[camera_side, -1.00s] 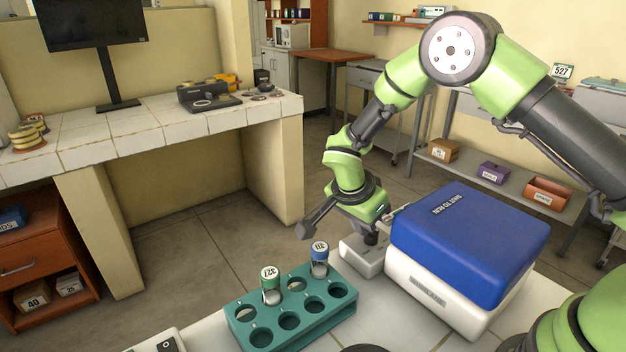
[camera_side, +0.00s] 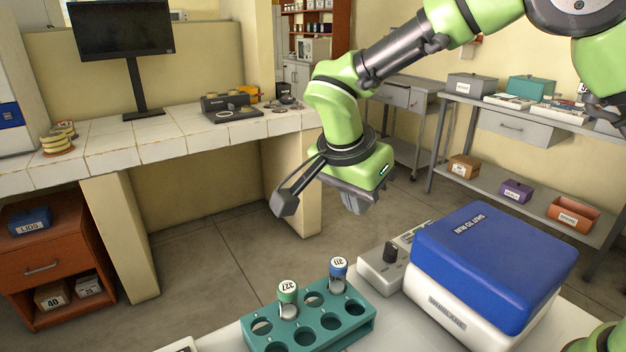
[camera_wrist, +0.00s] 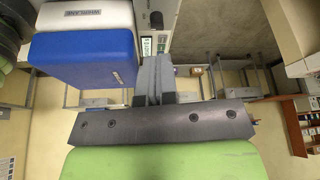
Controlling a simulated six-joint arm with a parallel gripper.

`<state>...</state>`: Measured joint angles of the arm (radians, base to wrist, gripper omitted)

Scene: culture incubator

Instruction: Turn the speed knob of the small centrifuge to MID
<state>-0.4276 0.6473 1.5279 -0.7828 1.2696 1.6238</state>
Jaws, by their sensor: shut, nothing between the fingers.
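The small centrifuge has a white body (camera_side: 450,305) and a shut blue lid (camera_side: 495,255). A grey-white control box (camera_side: 378,272) projects from its left side and carries the dark speed knob (camera_side: 390,252). The knob also shows at the top of the wrist view (camera_wrist: 156,20), beside a small panel with green and white labels (camera_wrist: 147,46). I cannot read the knob's setting. My gripper (camera_side: 356,208) is shut and empty, raised above and left of the knob and apart from it. Its closed fingers (camera_wrist: 153,78) show in the wrist view.
A teal tube rack (camera_side: 310,322) stands in front of the control box. A tiled counter with a monitor (camera_side: 122,35) is behind at left; shelving (camera_side: 520,195) is behind at right.

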